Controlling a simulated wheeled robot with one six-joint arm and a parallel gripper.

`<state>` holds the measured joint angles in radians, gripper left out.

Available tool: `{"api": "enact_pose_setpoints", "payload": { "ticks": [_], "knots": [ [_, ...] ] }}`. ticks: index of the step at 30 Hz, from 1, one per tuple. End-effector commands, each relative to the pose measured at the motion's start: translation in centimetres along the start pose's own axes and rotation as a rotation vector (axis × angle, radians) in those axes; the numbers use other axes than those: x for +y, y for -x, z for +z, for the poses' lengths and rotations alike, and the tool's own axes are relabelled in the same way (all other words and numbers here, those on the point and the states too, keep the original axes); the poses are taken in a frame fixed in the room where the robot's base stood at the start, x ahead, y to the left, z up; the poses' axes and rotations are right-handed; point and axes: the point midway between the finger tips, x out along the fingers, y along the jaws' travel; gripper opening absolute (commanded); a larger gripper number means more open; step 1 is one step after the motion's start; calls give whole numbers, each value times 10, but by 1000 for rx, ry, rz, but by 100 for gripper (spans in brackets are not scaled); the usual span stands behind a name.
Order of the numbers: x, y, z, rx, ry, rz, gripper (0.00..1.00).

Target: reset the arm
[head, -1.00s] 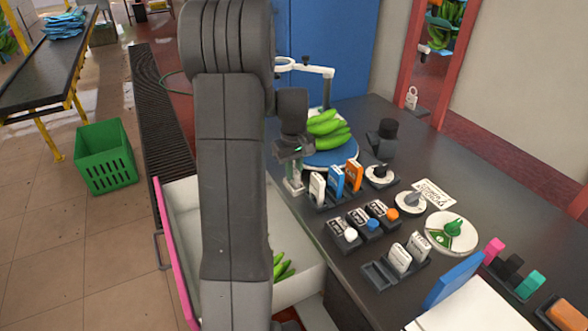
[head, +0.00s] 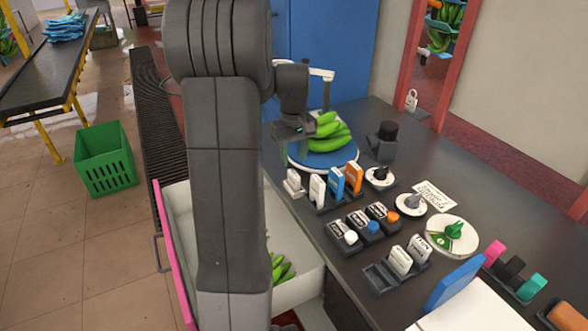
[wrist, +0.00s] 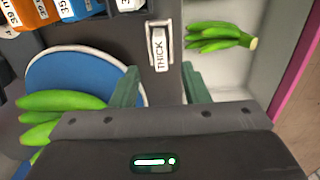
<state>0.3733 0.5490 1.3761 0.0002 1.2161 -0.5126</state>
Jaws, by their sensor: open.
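My gripper (head: 292,148) is open and empty, above the bench's near edge, left of the row of labelled blocks. In the wrist view its two green fingers (wrist: 160,88) stand apart. The same white block (head: 294,182) shows in the head view, below the gripper and at the left end of the row. My arm bends over the drawer and hides part of it.
Green bananas (head: 328,135) lie on a round blue plate (head: 331,159) close behind the gripper. An open white drawer (head: 298,290) holds more bananas (head: 283,268). Labelled blocks, knobs and a green dial (head: 453,230) fill the bench. A green crate (head: 105,160) stands on the floor.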

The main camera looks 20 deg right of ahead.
Motion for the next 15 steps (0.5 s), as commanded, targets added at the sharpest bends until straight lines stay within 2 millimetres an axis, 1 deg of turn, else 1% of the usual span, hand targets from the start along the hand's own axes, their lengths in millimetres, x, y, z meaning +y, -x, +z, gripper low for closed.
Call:
{"api": "enact_pose_setpoints", "payload": {
  "ticks": [1, 6, 10, 15],
  "knots": [
    [0, 13, 0, 4, 0, 2, 41],
    [0, 46, 0, 3, 0, 2, 41],
    [0, 62, 0, 1, 0, 0, 41],
    [0, 70, 0, 0, 0, 0, 41]
  ]
}}
